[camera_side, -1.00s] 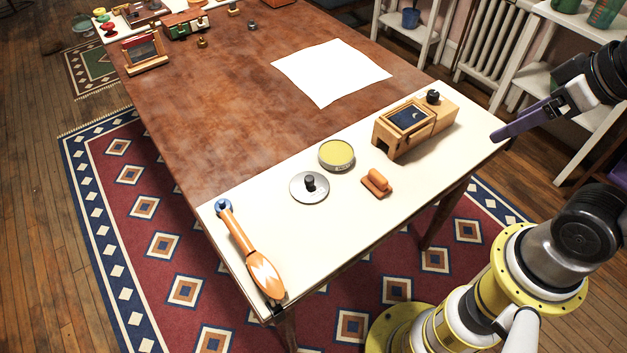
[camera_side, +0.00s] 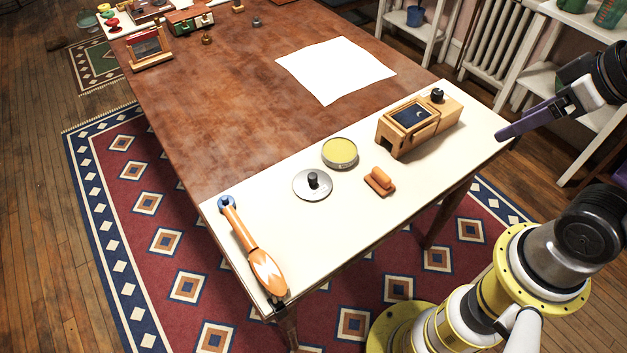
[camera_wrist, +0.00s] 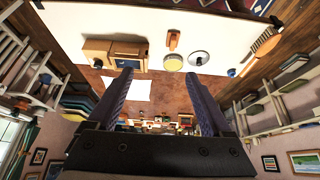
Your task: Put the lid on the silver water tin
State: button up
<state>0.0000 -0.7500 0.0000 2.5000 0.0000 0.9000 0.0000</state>
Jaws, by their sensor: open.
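The silver water tin (camera_side: 340,153) is short and round with a yellowish inside or contents. It stands uncovered on the white end strip of the table. The lid (camera_side: 313,185), a silver disc with a black knob, lies flat beside it, to its lower left. In the wrist view the tin (camera_wrist: 173,62) and the lid (camera_wrist: 199,58) sit side by side near the top. My gripper (camera_wrist: 158,78) has two purple fingers spread wide with nothing between them. In the side view my gripper (camera_side: 505,134) is at the right, beyond the table's right end, apart from tin and lid.
A wooden box with a dark screen (camera_side: 415,125) stands right of the tin. A small orange-brown block (camera_side: 380,181) lies in front. An orange-handled brush-like tool (camera_side: 252,245) lies at the left. A white sheet (camera_side: 335,70) lies on the brown tabletop, which is mostly clear around it.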

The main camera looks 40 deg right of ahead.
jog(key=shift+c, duration=1.1)
